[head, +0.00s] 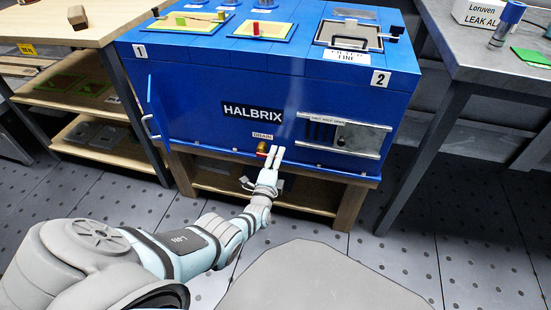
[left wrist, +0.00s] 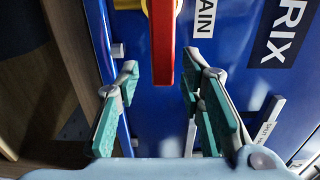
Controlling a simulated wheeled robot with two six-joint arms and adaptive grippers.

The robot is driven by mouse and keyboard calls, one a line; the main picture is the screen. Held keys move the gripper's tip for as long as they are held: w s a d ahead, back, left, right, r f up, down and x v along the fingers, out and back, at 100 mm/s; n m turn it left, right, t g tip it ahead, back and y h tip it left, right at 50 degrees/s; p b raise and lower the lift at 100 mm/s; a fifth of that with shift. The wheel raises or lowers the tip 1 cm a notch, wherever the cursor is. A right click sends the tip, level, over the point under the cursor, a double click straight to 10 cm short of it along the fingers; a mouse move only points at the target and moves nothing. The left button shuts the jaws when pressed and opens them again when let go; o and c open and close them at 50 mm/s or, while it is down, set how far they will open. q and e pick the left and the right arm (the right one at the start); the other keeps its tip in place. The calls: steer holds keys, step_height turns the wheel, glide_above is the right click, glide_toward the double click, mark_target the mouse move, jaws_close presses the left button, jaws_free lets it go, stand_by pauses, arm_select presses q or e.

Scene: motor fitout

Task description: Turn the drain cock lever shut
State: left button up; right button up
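The drain cock is low on the front of the blue cabinet, under the DRAIN label (head: 262,135). Its brass body (head: 262,147) shows small in the head view, partly behind my left gripper (head: 273,156). In the left wrist view the red lever (left wrist: 163,45) runs down from the brass body at the top edge. My left gripper (left wrist: 160,70) is open there, one teal-padded finger on each side of the lever, with gaps on both sides. The lever lies between the fingers and is not gripped. My right gripper is not in view.
The blue cabinet (head: 205,110) stands on a wooden stand (head: 345,205). A vent panel with a metal frame (head: 345,133) is right of the cock, and a handle (head: 150,127) is at the left. A wooden shelf (head: 85,95) and a grey table (head: 465,60) flank the cabinet.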

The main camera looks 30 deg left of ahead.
arm_select(q)
steer(key=shift+s, duration=0.1)
steer(key=v, duration=1.2)
